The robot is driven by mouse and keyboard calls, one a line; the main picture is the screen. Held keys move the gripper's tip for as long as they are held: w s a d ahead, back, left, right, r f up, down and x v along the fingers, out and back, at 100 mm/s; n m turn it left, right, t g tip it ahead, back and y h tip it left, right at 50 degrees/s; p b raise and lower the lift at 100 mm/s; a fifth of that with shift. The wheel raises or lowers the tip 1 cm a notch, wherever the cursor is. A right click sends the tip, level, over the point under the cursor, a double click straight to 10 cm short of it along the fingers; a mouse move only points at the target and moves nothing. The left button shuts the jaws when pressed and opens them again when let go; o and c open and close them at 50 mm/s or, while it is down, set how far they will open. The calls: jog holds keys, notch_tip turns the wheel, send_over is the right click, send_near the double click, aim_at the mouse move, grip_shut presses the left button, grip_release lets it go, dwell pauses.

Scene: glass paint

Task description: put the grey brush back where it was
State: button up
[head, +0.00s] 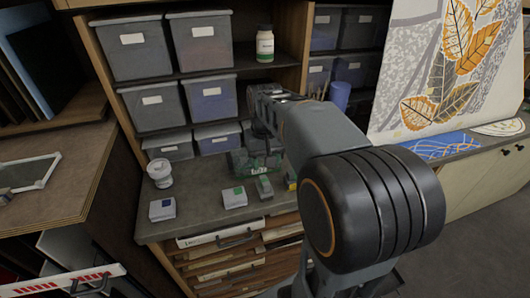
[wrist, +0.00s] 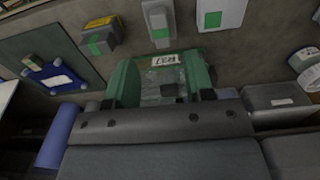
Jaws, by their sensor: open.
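My gripper (wrist: 158,98) is open over a green crate with a white label (wrist: 118,75), on the grey counter. Nothing shows held between its fingers. In the head view the green crate (head: 258,172) is partly hidden by my arm. Inside it, a clear or pale item and a small dark piece show dimly. A narrow grey object with a green mark (wrist: 158,20) lies just beyond the crate; it also shows in the head view (head: 264,187). I cannot tell whether it is the grey brush. No other clear brush is seen.

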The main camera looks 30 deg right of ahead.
jog(key=s+a+f+n+t, duration=0.2)
jog(key=s+a+t, duration=0.2)
jog(key=s+a, duration=0.4)
jog(key=shift+s+f, duration=0.25)
jog(key=shift+s, duration=0.6)
jog(key=shift+c, duration=0.5)
